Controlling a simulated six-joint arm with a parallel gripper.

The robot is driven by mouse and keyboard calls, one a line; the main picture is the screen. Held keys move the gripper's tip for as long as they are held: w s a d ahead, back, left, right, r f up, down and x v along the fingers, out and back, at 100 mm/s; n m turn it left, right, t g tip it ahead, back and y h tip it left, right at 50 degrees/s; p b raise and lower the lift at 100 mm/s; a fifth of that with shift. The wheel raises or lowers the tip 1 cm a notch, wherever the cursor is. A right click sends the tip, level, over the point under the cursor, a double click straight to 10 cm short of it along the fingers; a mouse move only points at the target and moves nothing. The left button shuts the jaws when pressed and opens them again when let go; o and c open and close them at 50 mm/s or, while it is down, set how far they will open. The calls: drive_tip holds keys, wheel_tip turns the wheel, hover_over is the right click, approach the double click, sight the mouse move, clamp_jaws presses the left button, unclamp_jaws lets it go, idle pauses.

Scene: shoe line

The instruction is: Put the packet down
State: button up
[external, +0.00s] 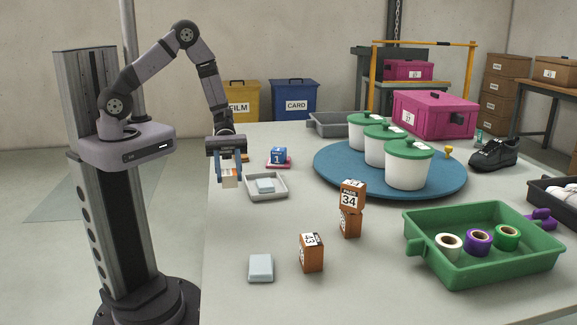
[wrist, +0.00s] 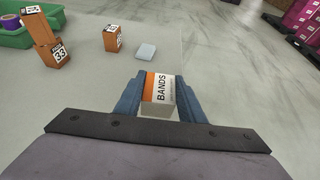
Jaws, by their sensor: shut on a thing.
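My gripper (external: 228,182) is shut on a small white and orange packet (external: 229,177) and holds it over the left edge of the table. In the wrist view the packet (wrist: 158,90) sits between the two blue fingers of my gripper (wrist: 158,92), its label reading "BANDS". Whether the packet touches the table below cannot be told. A shallow grey tray (external: 282,193) with a pale block (external: 265,186) in it lies just right of my gripper in the external view.
A pale pad (external: 261,267) and orange boxes (external: 311,253) stand toward the front, with stacked boxes (external: 350,222) behind. A green tray (external: 480,275) holds tape rolls. White tubs (external: 408,172) stand on a blue turntable (external: 335,175). Table between the grey tray and pale pad is clear.

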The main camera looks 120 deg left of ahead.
drive_tip(key=w+d+f+m+g+h+b, duration=0.1)
drive_tip(key=w+d+f+m+g+b, duration=0.3)
drive_tip(key=d, duration=0.5)
drive_tip(key=w+d+f+m+g+h+b, duration=0.2)
drive_tip(key=w+d+b, duration=0.25)
drive_tip(key=d, duration=0.55)
drive_tip(key=w+d+f+m+g+h+b, duration=0.1)
drive_tip(key=w+d+f+m+g+b, duration=0.3)
drive_tip(key=d, duration=0.5)
drive_tip(key=w+a+r+n+t+y+b, duration=0.1)
drive_tip(key=w+r+n+t, duration=0.3)
drive_tip(key=w, duration=0.5)
drive_tip(key=w+a+r+n+t+y+b, duration=0.1)
drive_tip(key=w+r+n+t+y, duration=0.1)
drive_tip(key=w+r+n+t, duration=0.3)
drive_tip(key=shift+w+a+r+n+t+y, duration=0.35)
drive_tip(key=shift+w+r, duration=0.35)
drive_tip(key=shift+w, duration=1.65)
drive_tip(key=shift+f, duration=0.15)
drive_tip(key=shift+f+b, duration=1.35)
drive_tip(key=shift+f, duration=3.55)
